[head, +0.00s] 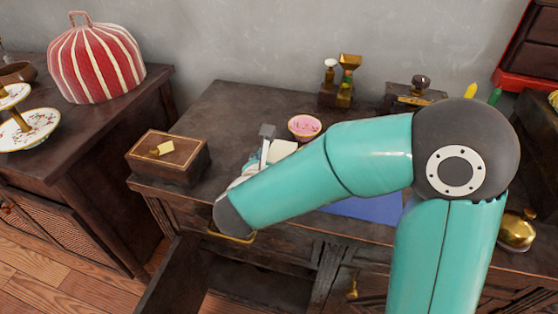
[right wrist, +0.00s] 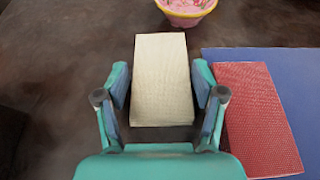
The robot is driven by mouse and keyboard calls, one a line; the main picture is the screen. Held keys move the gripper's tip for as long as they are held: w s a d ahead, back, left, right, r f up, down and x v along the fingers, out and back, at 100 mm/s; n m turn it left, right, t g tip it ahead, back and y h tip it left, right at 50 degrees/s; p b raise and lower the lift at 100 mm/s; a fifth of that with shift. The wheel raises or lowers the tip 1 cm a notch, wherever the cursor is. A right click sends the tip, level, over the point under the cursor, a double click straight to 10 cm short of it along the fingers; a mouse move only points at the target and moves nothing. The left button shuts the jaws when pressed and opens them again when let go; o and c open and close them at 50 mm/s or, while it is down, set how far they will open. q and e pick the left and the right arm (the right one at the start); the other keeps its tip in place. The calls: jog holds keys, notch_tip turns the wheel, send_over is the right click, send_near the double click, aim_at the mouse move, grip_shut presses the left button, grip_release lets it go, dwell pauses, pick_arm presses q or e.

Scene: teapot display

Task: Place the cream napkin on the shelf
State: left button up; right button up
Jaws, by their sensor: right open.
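The cream napkin (right wrist: 163,70), a folded rectangle, lies on the dark cabinet top. In the head view it shows partly, as a pale patch (head: 283,150) beyond my right forearm. My right gripper (right wrist: 160,84) is open, with one finger on each side of the napkin. Narrow gaps show between fingers and napkin. In the head view most of the right gripper (head: 266,147) is hidden behind its own arm. My left gripper is not in view. I cannot tell which surface is the shelf.
A pink bowl (right wrist: 186,8) stands just beyond the napkin. A red napkin (right wrist: 262,120) on a blue mat (right wrist: 236,57) lies close to the right. A wooden box (head: 168,158) stands left on the cabinet (head: 225,110). A drawer (head: 180,279) appears open below.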

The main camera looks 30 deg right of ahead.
jog(key=shift+w, duration=0.1)
jog(key=shift+c, duration=0.2)
jog(key=c, duration=0.9)
jog(key=shift+o, duration=0.2)
jog(key=shift+r, duration=0.1)
